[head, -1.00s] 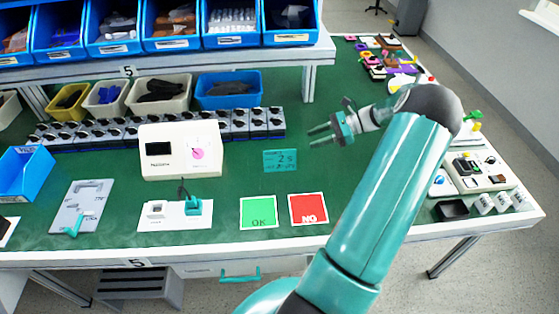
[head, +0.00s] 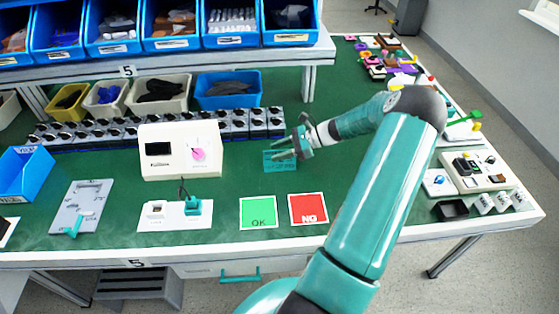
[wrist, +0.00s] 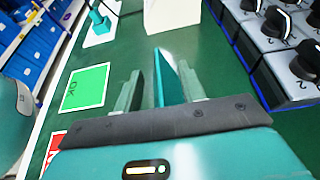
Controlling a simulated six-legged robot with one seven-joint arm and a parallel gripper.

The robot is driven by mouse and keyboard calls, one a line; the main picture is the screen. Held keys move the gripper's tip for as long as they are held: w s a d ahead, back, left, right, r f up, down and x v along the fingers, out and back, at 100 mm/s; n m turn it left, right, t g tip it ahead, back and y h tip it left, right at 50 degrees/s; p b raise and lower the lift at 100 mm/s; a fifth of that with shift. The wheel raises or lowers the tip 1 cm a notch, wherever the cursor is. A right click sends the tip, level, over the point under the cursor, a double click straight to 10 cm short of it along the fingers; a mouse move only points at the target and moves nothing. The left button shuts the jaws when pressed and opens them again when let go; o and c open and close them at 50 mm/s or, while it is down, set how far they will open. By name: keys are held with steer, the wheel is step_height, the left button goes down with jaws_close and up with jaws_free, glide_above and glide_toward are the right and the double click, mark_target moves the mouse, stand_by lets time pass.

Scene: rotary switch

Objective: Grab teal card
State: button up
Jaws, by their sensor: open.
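The teal card (head: 277,167) stands on the green tabletop right of the white device, partly covered by my gripper in the head view. My gripper (head: 288,147) is open at the card's upper part. In the wrist view the card (wrist: 159,82) shows as a thin upright teal edge between the two spread fingers of my gripper (wrist: 162,75). I cannot tell whether a finger touches it.
A white device (head: 180,165) stands to the left, with a row of black-knobbed rotary switches (head: 235,125) behind. The green OK card (head: 258,213) and red NO card (head: 308,209) lie in front. Blue bins (head: 170,22) sit on the shelf above.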

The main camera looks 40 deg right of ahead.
jaws_close()
steer(key=shift+r, duration=0.1)
stand_by(0.3)
